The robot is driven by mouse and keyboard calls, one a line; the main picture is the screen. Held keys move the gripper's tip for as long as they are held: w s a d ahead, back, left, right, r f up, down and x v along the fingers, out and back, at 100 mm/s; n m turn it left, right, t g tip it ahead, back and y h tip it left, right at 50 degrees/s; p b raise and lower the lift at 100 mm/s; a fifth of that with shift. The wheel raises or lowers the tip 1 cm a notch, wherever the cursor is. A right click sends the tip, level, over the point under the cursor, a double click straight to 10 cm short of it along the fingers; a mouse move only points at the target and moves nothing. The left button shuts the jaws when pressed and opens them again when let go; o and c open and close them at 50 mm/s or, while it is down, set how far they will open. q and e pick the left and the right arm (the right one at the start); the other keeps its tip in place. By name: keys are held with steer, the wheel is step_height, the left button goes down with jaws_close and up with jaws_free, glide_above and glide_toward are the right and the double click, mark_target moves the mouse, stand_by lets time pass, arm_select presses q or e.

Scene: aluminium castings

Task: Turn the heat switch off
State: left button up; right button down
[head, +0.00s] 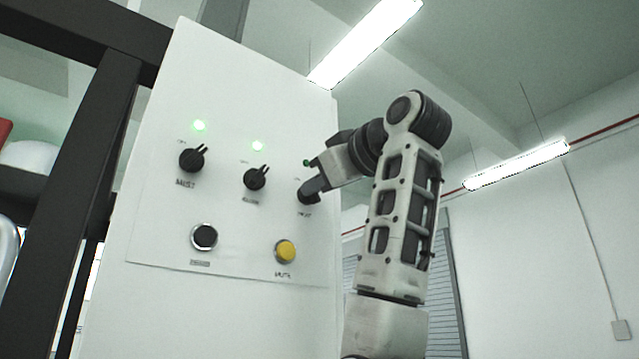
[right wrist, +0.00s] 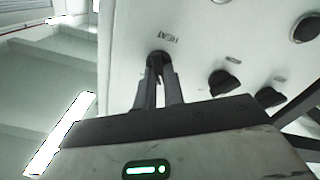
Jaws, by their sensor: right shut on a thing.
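A white control panel (head: 150,225) carries a row of three black rotary switches. The rightmost, the heat switch (head: 305,197), is mostly covered by my right gripper (head: 312,188). In the right wrist view the heat switch (right wrist: 158,58) sits beside its "HEAT" label, with the two fingers of my right gripper (right wrist: 159,75) closed around its knob. The exact turn of the knob is hidden by the fingers. A small green spot (head: 306,163) shows above it, dimmer than the other lamps. My left gripper is not in view.
The left switch (head: 191,160) and middle switch (head: 255,178) have bright green lamps above them. A black button (head: 204,237) and a yellow button (head: 286,251) sit below. A dark frame (head: 95,130) stands left of the panel; open room lies to the right.

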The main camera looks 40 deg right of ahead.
steer(key=c, duration=1.5)
jaws_free()
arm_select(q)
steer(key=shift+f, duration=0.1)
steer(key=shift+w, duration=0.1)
arm_select(e)
steer(key=shift+s, duration=0.1)
